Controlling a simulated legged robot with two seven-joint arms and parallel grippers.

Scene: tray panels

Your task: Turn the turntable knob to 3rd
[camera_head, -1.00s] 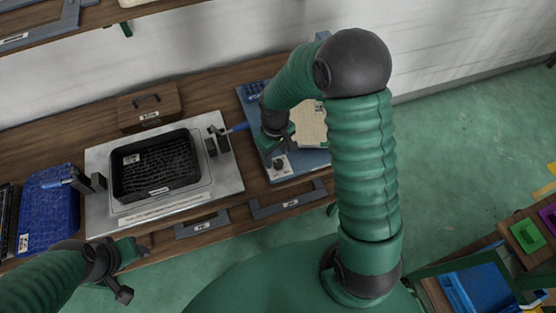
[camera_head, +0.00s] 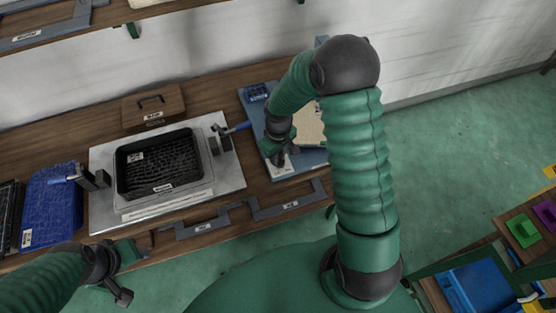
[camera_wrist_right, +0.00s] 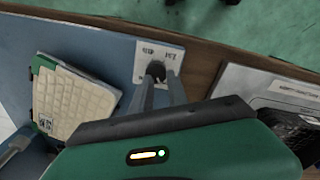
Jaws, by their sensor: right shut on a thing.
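The turntable is a blue-grey panel (camera_head: 310,157) at the right end of the bench, with a beige ribbed plate (camera_head: 309,124) on it. Its small dark knob (camera_wrist_right: 156,70) stands on a white label plate (camera_wrist_right: 150,52) with printed position marks, of which one seems to read 1st; the others are hard to read. My right gripper (camera_head: 281,160) reaches down over the panel's front part. In the right wrist view its two grey fingers are shut on the knob, partly hiding it. My left gripper (camera_head: 125,272) hangs low in front of the bench, away from the turntable; its jaws are unclear.
Left of the turntable, a metal panel (camera_head: 105,215) holds a black tray (camera_head: 125,180) and clamps with blue handles. A brown box (camera_head: 150,107) stands behind it. Grey handles (camera_head: 290,207) line the bench front. A blue bin (camera_head: 480,285) is at the lower right.

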